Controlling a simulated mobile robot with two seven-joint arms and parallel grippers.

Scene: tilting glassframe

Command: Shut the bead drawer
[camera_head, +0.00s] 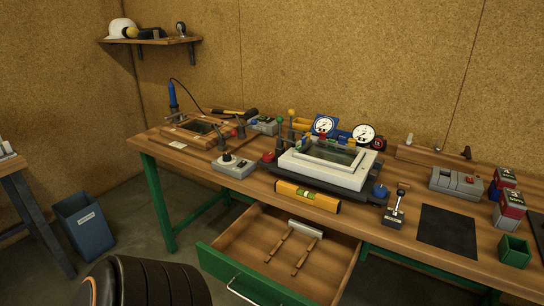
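The drawer (242,283) stands pulled out from under the workbench, low in the middle of the head view. It has a green front with a pale bar handle (252,291) and a bare wooden inside. Two thin wooden-handled tools (279,246) (305,257) and a pale flat piece (306,228) lie in it. The lower end of the drawer front reaches the bottom edge of the picture. Neither of my grippers shows in the head view.
The workbench (410,215) carries a white glass frame (322,175), a yellow level (307,195) and gauges (363,134). A blue bin (82,223) stands on the floor at left. A dark ribbed shape (150,285) fills the bottom left; I cannot tell what it is.

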